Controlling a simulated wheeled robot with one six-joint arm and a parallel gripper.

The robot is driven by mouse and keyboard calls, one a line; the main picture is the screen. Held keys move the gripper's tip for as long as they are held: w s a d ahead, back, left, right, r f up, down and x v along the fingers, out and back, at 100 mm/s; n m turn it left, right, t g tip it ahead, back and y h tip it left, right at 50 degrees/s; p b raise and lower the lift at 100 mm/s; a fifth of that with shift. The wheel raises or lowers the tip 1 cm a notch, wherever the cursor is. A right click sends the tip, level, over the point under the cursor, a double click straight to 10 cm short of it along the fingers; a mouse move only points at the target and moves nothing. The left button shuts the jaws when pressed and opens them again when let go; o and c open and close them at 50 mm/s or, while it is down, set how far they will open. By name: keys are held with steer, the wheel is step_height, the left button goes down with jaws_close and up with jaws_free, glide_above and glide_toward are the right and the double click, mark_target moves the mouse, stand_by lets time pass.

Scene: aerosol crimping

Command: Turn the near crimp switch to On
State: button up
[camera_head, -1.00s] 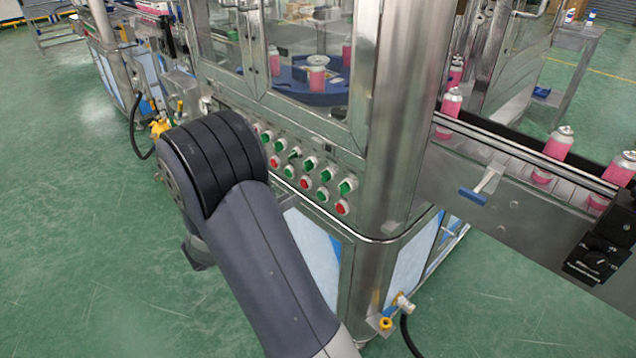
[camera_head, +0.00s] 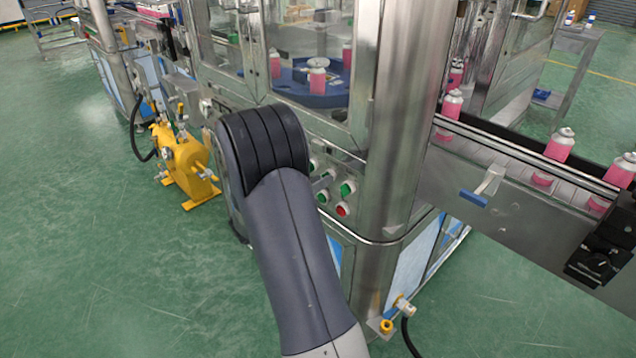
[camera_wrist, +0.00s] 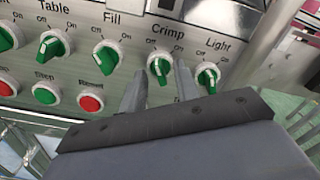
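The crimp switch (camera_wrist: 160,69) is a green knob in a white collar under the label "Crimp" on the steel panel in the wrist view. Its handle seems to lean up and left, toward the "Off" mark. My gripper (camera_wrist: 160,76) is open at the panel, with one finger on each side of this knob. I cannot tell whether either finger touches it. In the head view my arm covers much of the panel, and the crimp switch cannot be made out there.
In the wrist view the light switch (camera_wrist: 207,77) sits close right of my right finger, and the fill switch (camera_wrist: 107,55) is to the left. A red reset button (camera_wrist: 90,102) is lower left. A steel corner post (camera_head: 395,130) stands right of the panel.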

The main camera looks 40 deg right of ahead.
jaws_close()
steer(key=shift+f+m+b, duration=0.1)
steer(key=shift+m+b, duration=0.2)
steer(key=shift+b, duration=0.1)
steer(key=shift+m+b, duration=5.4)
steer(key=shift+m, duration=0.2)
